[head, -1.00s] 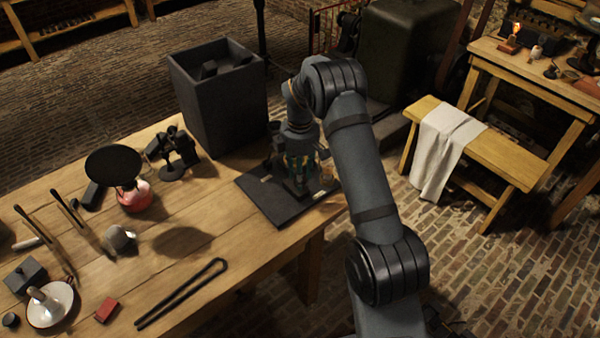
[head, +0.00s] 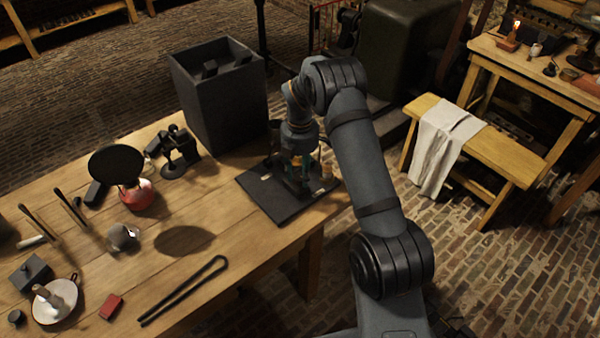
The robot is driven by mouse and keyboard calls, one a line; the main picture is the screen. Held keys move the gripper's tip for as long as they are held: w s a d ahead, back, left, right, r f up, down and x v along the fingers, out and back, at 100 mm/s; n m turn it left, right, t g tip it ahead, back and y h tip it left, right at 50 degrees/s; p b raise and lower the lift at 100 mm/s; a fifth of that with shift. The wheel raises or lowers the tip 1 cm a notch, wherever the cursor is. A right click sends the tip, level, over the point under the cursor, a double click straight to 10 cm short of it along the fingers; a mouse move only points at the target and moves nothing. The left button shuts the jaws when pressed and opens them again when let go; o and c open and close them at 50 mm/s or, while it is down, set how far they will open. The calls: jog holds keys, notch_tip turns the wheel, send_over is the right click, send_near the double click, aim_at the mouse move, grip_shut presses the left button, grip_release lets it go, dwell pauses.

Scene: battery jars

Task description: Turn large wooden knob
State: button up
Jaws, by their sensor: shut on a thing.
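A black flat base (head: 268,195) lies at the right end of the wooden table, with a small dark device on it. My gripper (head: 299,187) points down over this base and is shut on a part of the device. That part seems to be the large wooden knob, but the fingers and wrist hide it and the grip is small and dark. A small tan, wood-coloured piece (head: 327,171) shows just right of my gripper. I cannot tell which part of the device it is.
A tall dark open box (head: 215,115) stands close behind the base. A red burner (head: 137,195) with a black disc, long tongs (head: 185,292), a red block (head: 111,307) and a white candle dish (head: 45,318) lie left. A bench (head: 485,165) with a cloth stands right.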

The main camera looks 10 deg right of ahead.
aim_at(300, 176)
dwell(0.3)
jog(key=o, duration=1)
jog(key=shift+a, duration=0.1)
jog(key=shift+o, duration=0.8)
notch_tip(300, 176, up, 12)
notch_tip(300, 176, down, 12)
jog(key=shift+f, duration=0.1)
